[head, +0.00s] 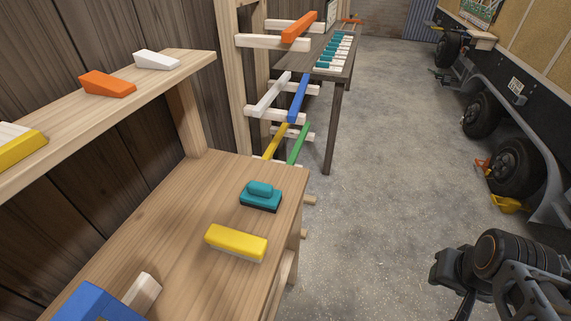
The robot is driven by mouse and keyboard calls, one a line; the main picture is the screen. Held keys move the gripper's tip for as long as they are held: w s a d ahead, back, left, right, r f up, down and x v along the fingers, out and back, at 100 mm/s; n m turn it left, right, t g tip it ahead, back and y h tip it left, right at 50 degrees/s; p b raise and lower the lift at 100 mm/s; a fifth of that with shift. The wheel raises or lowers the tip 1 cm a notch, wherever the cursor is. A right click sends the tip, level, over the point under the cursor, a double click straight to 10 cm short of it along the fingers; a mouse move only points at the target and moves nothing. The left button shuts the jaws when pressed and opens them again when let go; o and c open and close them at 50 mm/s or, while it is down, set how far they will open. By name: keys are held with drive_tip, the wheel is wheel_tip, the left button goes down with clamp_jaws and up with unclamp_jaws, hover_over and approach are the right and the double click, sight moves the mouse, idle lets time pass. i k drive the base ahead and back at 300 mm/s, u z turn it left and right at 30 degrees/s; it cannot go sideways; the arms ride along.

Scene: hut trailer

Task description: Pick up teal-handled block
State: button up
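The teal-handled block (261,196) sits on the wooden workbench (190,215) near its far right corner. It has a dark base and a rounded teal grip on top. Part of my arm shows at the lower right, over the floor and well apart from the block. My gripper (452,275) seems to be the dark end of that arm, and its fingers cannot be made out clearly.
A yellow block (236,243) lies just in front of the teal one. A blue object (95,302) and a pale wooden piece (142,291) are at the near left. A shelf (110,120) overhangs the bench's left side. Open concrete floor (400,160) lies right.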

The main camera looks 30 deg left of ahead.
sight(262, 196)
drive_tip(key=i, duration=1)
drive_tip(key=u, duration=3.1)
